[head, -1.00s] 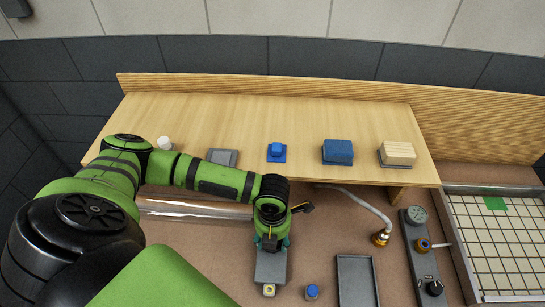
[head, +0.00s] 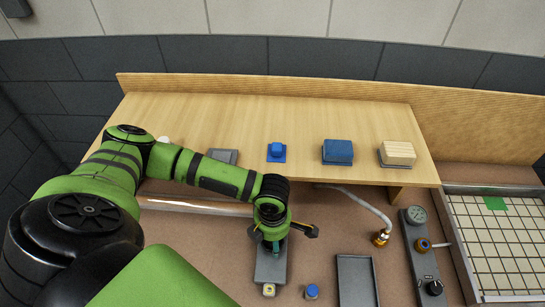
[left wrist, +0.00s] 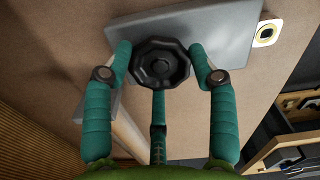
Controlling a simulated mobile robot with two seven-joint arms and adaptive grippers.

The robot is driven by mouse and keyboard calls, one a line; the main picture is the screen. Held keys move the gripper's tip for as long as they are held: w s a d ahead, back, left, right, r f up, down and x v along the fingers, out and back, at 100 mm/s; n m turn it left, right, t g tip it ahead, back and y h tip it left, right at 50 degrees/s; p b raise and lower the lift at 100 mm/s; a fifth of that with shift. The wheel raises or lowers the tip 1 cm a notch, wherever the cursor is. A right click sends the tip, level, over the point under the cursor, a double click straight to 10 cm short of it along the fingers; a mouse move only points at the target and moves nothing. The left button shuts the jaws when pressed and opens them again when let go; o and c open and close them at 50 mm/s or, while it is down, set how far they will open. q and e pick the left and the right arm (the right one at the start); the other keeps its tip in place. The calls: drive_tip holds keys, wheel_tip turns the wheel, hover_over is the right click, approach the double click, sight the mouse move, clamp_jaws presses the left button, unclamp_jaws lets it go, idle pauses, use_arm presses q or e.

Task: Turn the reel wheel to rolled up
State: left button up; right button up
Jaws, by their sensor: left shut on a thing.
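The reel wheel (left wrist: 160,62) is a black, many-sided handwheel on a grey plate (left wrist: 225,28) in the left wrist view. My left gripper (left wrist: 161,68) has its teal fingers around the wheel's rim and is shut on it. In the head view my left gripper (head: 272,243) points down over the grey plate (head: 270,268) and hides the wheel. A narrow pale roll or strip (head: 195,207) lies left of it, below the shelf edge, partly behind my arm. My right gripper is not in view.
The wooden shelf (head: 300,115) behind carries a blue block (head: 338,151), a pale wood block (head: 397,152) and smaller items. An empty grey tray (head: 356,282), a hose (head: 365,208) and a gauge panel (head: 418,255) stand right of my gripper.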

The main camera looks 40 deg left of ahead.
use_arm(q)
drive_tip(key=shift+s+f, duration=0.1)
idle(0.4)
drive_tip(key=o, duration=1.1)
drive_tip(key=shift+o, duration=0.2)
drive_tip(key=shift+r, duration=0.45)
wheel_tip(320, 180, up, 11)
drive_tip(key=shift+r, duration=0.15)
